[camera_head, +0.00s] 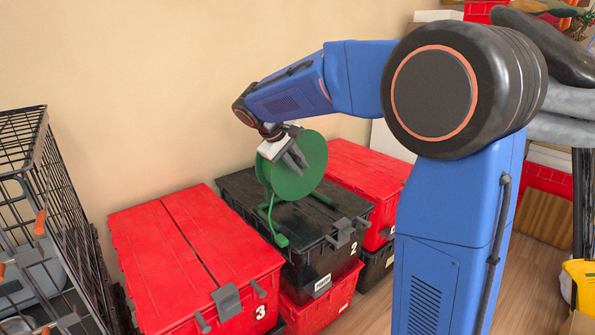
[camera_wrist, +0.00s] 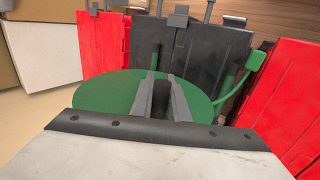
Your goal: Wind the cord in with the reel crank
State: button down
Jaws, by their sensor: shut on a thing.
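The green cord reel (camera_head: 305,172) stands on top of the black tote (camera_head: 240,190) marked 2. Its round disc faces my arm, and it also shows in the wrist view (camera_wrist: 100,92). A green cord (camera_head: 270,212) runs down from the reel to a green plug end (camera_head: 281,241) at the tote's front edge; the plug end shows in the wrist view (camera_wrist: 257,60). My gripper (camera_head: 298,160) is at the disc's face. In the wrist view its two fingers (camera_wrist: 162,100) are shut on a dark upright crank handle (camera_wrist: 161,97). The fingers hide part of the crank.
A red tote (camera_head: 150,235) marked 3 stands to the left, and another red tote (camera_head: 365,170) to the right behind. A black wire cage (camera_head: 75,215) is at far left. The wall is close behind the totes. Bare wooden floor (camera_head: 375,310) lies front right.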

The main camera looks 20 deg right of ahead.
jog(key=d+g+y, duration=0.1)
jog(key=y, duration=0.1)
jog(key=d+r+g+y, duration=0.1)
jog(key=y, duration=0.2)
jog(key=w+d+r+y, duration=0.1)
jog(key=y, duration=0.1)
jog(key=shift+d+g+y, duration=0.1)
jog(key=shift+g+y, duration=0.2)
jog(key=shift+g, duration=0.1)
jog(key=shift+w+d, duration=0.1)
jog(key=shift+d, duration=0.15)
jog(key=c, duration=1.7)
grip_release()
jog(key=shift+r, duration=0.2)
jog(key=r, duration=0.5)
jog(key=d+r, duration=0.1)
jog(key=r, duration=1.1)
jog(key=shift+w+d, duration=0.15)
jog(key=shift+w, duration=0.1)
